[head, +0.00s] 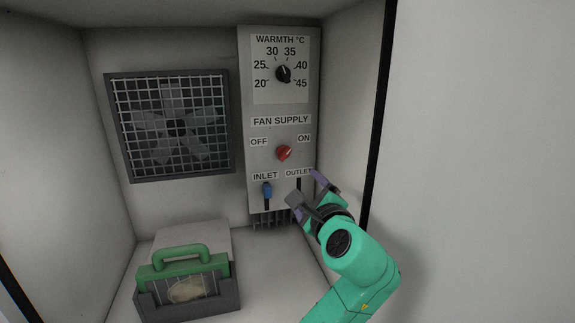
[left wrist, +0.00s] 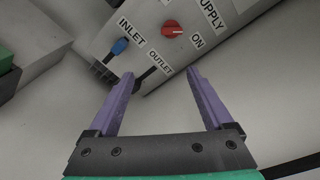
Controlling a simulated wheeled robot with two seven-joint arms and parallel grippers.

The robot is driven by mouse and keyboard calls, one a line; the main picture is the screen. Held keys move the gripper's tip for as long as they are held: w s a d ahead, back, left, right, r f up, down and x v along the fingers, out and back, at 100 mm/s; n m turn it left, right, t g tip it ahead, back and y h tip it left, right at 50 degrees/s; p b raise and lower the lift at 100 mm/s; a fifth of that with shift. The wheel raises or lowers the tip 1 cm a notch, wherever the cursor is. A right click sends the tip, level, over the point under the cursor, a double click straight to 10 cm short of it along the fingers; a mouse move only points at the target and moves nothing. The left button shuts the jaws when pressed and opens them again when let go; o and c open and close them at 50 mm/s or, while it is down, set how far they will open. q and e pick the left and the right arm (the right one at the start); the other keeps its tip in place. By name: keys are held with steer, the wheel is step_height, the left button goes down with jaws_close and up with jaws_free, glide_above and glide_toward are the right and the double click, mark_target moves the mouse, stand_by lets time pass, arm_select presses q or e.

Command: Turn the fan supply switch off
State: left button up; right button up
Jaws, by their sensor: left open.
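The fan supply switch is a red rotary knob (head: 284,153) on a grey control panel (head: 245,100), between the OFF label on its left and the ON label on its right. Its pale mark appears to point towards ON. The knob also shows in the left wrist view (left wrist: 173,31), beyond the fingertips. My left gripper (head: 305,188) is open and empty, below and right of the knob, in front of the outlet slot and apart from the knob. Its two purple fingers also show spread in the left wrist view (left wrist: 160,74). My right gripper is not in view.
A black warmth dial (head: 283,74) is above the knob. A blue inlet slider (head: 267,191) is below it, left of my gripper. A caged fan (head: 177,127) is on the back wall. A green-handled box (head: 185,283) stands lower left. A wall edge (head: 382,110) bounds the right.

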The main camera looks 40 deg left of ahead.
arm_select(q)
step_height(320, 180, up, 3)
steer(key=y, duration=0.1)
steer(key=p, duration=0.3)
glide_toward(286, 156)
steer(key=x, duration=0.8)
steer(key=shift+w+a+r, duration=0.15)
steer(key=shift+w+a, duration=0.15)
steer(key=shift+a, duration=0.1)
jaws_close()
